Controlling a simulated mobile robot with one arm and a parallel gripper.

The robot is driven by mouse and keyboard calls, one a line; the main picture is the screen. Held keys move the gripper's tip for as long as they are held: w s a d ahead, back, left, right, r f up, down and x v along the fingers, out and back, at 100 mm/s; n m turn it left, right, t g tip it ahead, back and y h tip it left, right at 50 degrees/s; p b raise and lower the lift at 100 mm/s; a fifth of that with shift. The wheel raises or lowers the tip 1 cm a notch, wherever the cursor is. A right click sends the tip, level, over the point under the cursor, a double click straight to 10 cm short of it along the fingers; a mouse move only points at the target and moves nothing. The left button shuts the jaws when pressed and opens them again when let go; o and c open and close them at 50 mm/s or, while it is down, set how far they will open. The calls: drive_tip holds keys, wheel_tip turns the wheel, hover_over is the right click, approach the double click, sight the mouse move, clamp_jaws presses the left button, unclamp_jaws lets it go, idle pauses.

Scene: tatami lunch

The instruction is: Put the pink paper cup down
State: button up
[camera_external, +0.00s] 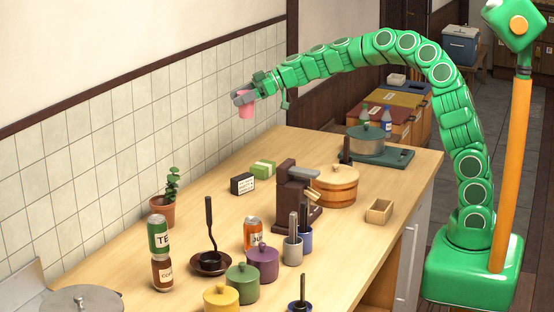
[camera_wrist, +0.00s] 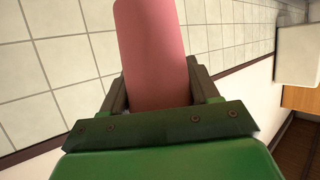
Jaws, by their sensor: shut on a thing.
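The pink paper cup (camera_external: 246,110) is held in my gripper (camera_external: 246,97), high above the back part of the wooden counter (camera_external: 215,215) and close to the tiled wall. In the wrist view the cup (camera_wrist: 150,50) sits between the two dark fingers of my gripper (camera_wrist: 158,90), which are shut on it from both sides. The cup's far end is cut off by the top edge of that view. In the external view the cup hangs below the fingers, clear of the counter.
Below stand a black box (camera_external: 242,184), a green block (camera_external: 262,169) and a potted plant (camera_external: 163,211). A coffee grinder (camera_external: 297,195), a wooden tub (camera_external: 336,187) and a pot (camera_external: 367,141) stand further right. Cans and coloured jars crowd the front. Bare counter shows left of the black box.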

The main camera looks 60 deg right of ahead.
drive_tip(key=a+f+m+t+h, duration=0.1)
drive_tip(key=a+f+m+h, duration=0.15)
drive_tip(key=a, duration=1.95)
drive_tip(key=s+a+f+m+t+h, duration=0.1)
drive_tip(key=s+a+f, duration=0.1)
drive_tip(key=s+a, duration=0.35)
drive_tip(key=s+a+f+m+h, duration=0.1)
drive_tip(key=s+a+f, duration=0.15)
drive_tip(key=a, duration=0.55)
drive_tip(key=s+a+f+m+h, duration=0.1)
drive_tip(key=s+a+f, duration=0.15)
drive_tip(key=s, duration=0.35)
drive_tip(key=s+a+f+m+h, duration=0.1)
drive_tip(key=s+a, duration=0.3)
drive_tip(key=s, duration=0.1)
drive_tip(key=s+a+f+h, duration=0.1)
drive_tip(key=s+f, duration=0.4)
drive_tip(key=s, duration=0.7)
drive_tip(key=s+f+h, duration=0.1)
drive_tip(key=s+f, duration=0.4)
drive_tip(key=s, duration=0.6)
drive_tip(key=shift+m+t+y, duration=0.25)
drive_tip(key=shift+m+t, duration=0.15)
drive_tip(key=shift+m, duration=0.05)
drive_tip(key=shift+a+f, duration=0.15)
drive_tip(key=shift+f, duration=3.35)
drive_tip(key=shift+f, duration=0.15)
